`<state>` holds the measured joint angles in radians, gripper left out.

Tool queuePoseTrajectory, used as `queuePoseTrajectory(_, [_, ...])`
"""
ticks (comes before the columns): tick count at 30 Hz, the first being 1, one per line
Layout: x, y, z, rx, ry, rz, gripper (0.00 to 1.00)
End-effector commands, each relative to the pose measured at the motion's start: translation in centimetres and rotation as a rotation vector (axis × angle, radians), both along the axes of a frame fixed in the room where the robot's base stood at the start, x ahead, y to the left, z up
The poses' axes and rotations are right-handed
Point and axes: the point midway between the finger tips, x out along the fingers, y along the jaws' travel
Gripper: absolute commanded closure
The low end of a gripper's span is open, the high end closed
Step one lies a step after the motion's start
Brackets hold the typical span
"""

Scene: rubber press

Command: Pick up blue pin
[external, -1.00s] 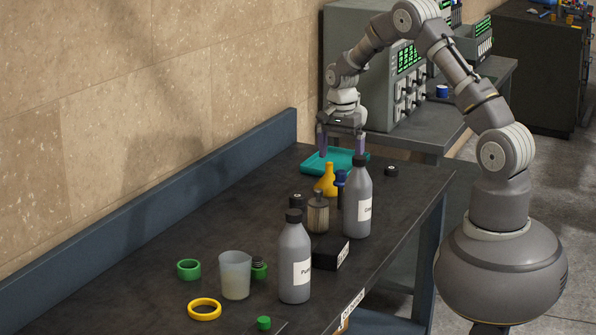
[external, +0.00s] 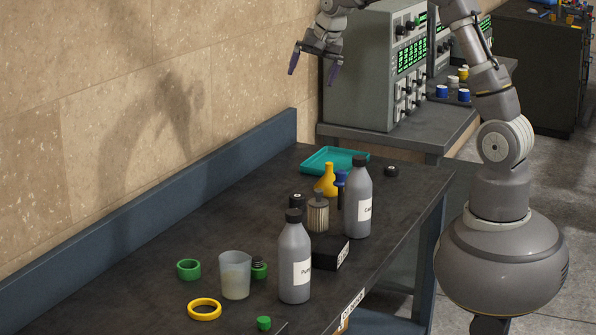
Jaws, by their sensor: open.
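The blue pin (external: 340,180) stands upright on the dark workbench, its wider head on top. Its lower part is partly hidden among the things around it. It is just left of a grey bottle with a black cap (external: 358,200) and right of a ribbed beige cylinder (external: 318,213). My gripper (external: 314,74) is open and empty, raised high near the wall at the top of the picture. It is well above and to the left of the blue pin, with its fingers spread and pointing down.
A yellow funnel-shaped piece (external: 326,180) and a teal tray (external: 335,161) are behind the pin. A black box (external: 330,252) and a second grey bottle (external: 294,262) stand in front. A beaker (external: 235,274) is front left. The bench's left side is clear.

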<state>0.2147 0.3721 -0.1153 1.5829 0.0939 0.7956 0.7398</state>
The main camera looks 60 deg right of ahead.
Motion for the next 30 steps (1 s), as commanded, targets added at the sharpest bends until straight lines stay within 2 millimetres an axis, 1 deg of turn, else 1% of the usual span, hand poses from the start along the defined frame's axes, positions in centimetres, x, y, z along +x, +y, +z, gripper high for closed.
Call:
queuePoseTrajectory(1, [0.4, 2.2, 2.8, -0.068, -0.114, 0.120, 0.00])
queuePoseTrajectory(2, [0.3, 3.5, 5.2, -0.116, -0.178, 0.195, 0.00])
queuePoseTrajectory(3, [-0.1, 5.2, 8.4, -0.186, -0.261, 0.291, 0.00])
queuePoseTrajectory(5, [-1.5, 7.8, 13.1, -0.293, -0.381, 0.420, 0.00])
queuePoseTrajectory(6, [-2.7, 9.4, 15.9, -0.366, -0.455, 0.496, 0.00])
queuePoseTrajectory(8, [-5.0, 11.5, 19.6, -0.471, -0.553, 0.591, 0.00])
queuePoseTrajectory(9, [-6.5, 12.7, 21.8, -0.535, -0.611, 0.642, 0.00])
queuePoseTrajectory(12, [-10.1, 14.9, 25.8, -0.668, -0.720, 0.730, 0.00])
queuePoseTrajectory(14, [-11.7, 15.7, 27.4, -0.725, -0.762, 0.763, 0.00])
queuePoseTrajectory(15, [-12.5, 16.1, 28.1, -0.752, -0.781, 0.777, 0.05])
queuePoseTrajectory(17, [-13.3, 16.4, 28.9, -0.780, -0.799, 0.791, 0.18])
queuePoseTrajectory(18, [-13.6, 16.6, 29.2, -0.790, -0.806, 0.796, 0.28])
queuePoseTrajectory(19, [-13.7, 16.6, 29.4, -0.795, -0.809, 0.798, 0.34])
queuePoseTrajectory(20, [-13.7, 16.6, 29.5, -0.797, -0.810, 0.799, 0.38])
queuePoseTrajectory(30, [-13.6, 16.5, 29.4, -0.794, -0.805, 0.798, 0.38])
